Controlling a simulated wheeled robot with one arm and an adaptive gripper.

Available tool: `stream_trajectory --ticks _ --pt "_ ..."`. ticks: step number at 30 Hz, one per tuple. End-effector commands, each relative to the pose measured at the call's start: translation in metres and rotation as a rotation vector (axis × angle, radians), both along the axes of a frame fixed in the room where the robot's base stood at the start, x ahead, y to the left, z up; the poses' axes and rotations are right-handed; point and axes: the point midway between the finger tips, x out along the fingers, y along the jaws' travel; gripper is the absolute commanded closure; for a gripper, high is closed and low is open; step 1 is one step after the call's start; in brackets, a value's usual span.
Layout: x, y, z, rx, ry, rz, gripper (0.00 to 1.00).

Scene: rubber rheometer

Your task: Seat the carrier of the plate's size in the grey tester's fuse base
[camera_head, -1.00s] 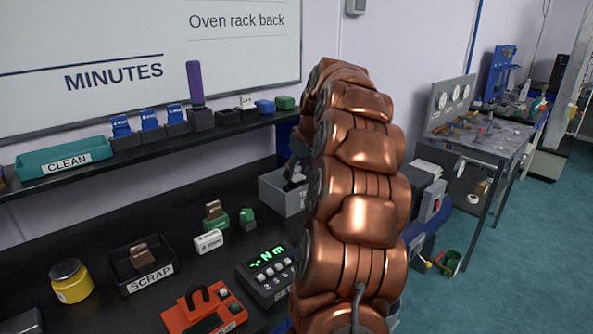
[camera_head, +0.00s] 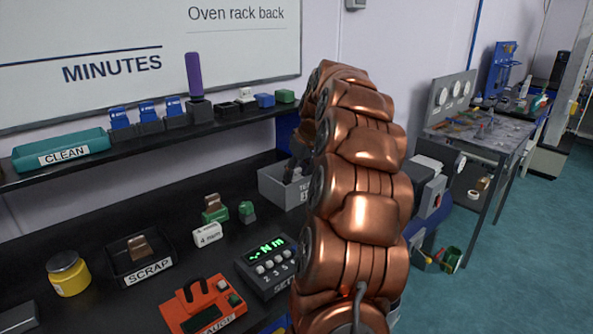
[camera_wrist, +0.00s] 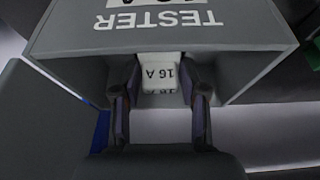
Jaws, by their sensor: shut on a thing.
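The grey tester (camera_head: 274,187) is an open-looking box on the black bench, partly hidden by my arm. In the wrist view its TESTER face (camera_wrist: 240,42) fills the top, upside down. A plate (camera_wrist: 150,2) above the lettering is cut off by the frame edge; its value seems to end in "A". My gripper (camera_wrist: 160,88) is shut on a white carrier (camera_wrist: 160,60) marked "16 A", upside down in this view. The carrier is close to the tester's edge. The fuse base is not clearly visible, and I cannot tell whether the carrier touches it.
On the bench are a SCRAP tray (camera_head: 147,268), an orange gauge (camera_head: 203,305), a set box with green display (camera_head: 267,268), a white block (camera_head: 207,235), green blocks (camera_head: 247,212) and a yellow jar (camera_head: 68,273). A shelf behind holds a CLEAN tray (camera_head: 60,150) and several blocks.

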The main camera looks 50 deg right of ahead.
Motion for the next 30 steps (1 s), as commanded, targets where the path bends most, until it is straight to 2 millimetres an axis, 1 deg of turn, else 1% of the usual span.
stream_trajectory --ticks 1,2,9,10,20,23,30 --pt "0.000 0.000 -0.002 0.000 0.000 0.000 0.91" --pt "0.000 0.000 -0.002 0.000 0.000 0.000 0.55" --pt "0.000 0.000 -0.001 0.000 0.000 0.000 0.30" --pt "0.000 0.000 -0.001 0.000 0.000 0.000 0.28" --pt "0.000 0.000 0.000 0.000 0.000 0.000 0.28" --pt "0.000 0.000 0.004 -0.001 -0.001 0.000 0.28" --pt "0.000 0.000 0.023 0.000 -0.001 0.000 0.28"
